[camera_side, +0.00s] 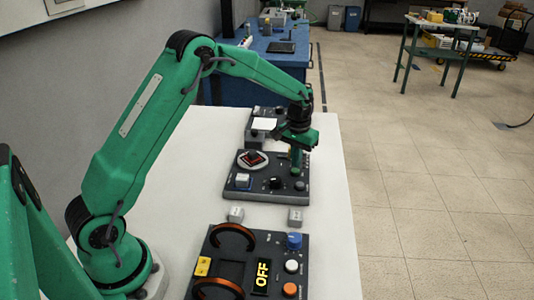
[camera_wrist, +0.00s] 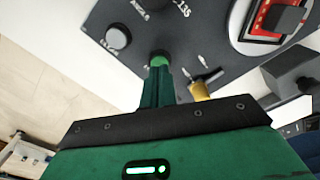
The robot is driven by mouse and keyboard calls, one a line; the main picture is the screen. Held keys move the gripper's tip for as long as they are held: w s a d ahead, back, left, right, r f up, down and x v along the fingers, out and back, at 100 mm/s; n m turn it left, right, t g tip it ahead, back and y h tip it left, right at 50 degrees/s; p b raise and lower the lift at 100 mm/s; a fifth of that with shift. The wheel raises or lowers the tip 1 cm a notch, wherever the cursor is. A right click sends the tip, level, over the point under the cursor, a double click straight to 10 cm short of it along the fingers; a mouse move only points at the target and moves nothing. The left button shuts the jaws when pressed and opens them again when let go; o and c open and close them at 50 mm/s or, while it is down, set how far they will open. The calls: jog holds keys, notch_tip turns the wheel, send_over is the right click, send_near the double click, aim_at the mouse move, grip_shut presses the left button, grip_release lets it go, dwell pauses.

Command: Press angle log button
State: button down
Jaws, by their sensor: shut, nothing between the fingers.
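The middle dark control panel (camera_side: 238,194) lies on the white table. My gripper (camera_side: 296,162) is shut and points down over its right part. A green round button (camera_side: 295,172) shows right at the fingertips. In the wrist view the shut green fingers (camera_wrist: 158,82) end at the green button (camera_wrist: 159,59) and partly hide it. They look touching or nearly so; I cannot tell which. A grey round button (camera_wrist: 117,37) sits apart from the fingers, near lettering that seems to read "ANGLE".
A red square piece on a white disc (camera_side: 252,160), a black knob (camera_side: 275,183) and a pale block (camera_side: 243,181) are on the same panel. A brass post (camera_wrist: 201,91) stands close beside my fingers. A front panel (camera_side: 212,270) shows "OFF", with coils and knobs.

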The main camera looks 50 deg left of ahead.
aim_at(295, 170)
jog(key=shift+f, duration=1)
dwell(0.7)
jog(key=shift+r, duration=3.2)
jog(key=shift+r, duration=0.1)
